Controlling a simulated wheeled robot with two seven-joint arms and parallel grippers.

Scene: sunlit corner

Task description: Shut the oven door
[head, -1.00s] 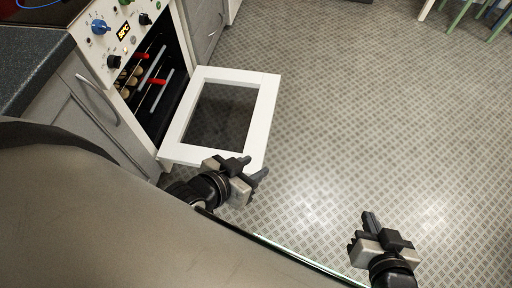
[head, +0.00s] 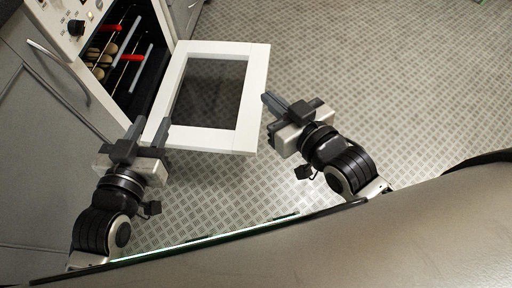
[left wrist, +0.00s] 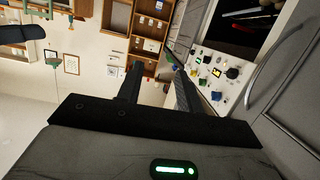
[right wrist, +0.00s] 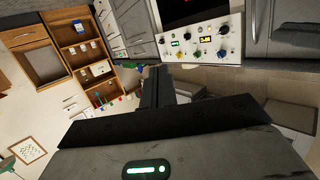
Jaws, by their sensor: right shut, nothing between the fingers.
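The oven door (head: 254,95) is a white frame around a dark glass pane. In the head view it hangs wide open, folded down from the oven (head: 127,62), whose dark inside shows. My left gripper (head: 150,126) is open and empty at the door's near left corner, overlapping it in the picture; I cannot tell if they touch. In the left wrist view its two fingers (left wrist: 155,85) stand apart. My right gripper (head: 272,103) is shut and empty, just right of the door's outer edge. Its fingers (right wrist: 157,88) are together in the right wrist view.
Inside the oven are racks with red parts and several round brownish items. A grey cabinet (head: 45,120) stands left of the oven. The oven's control panel (right wrist: 200,41) has knobs and a lit display. Patterned floor (head: 400,80) to the right is clear.

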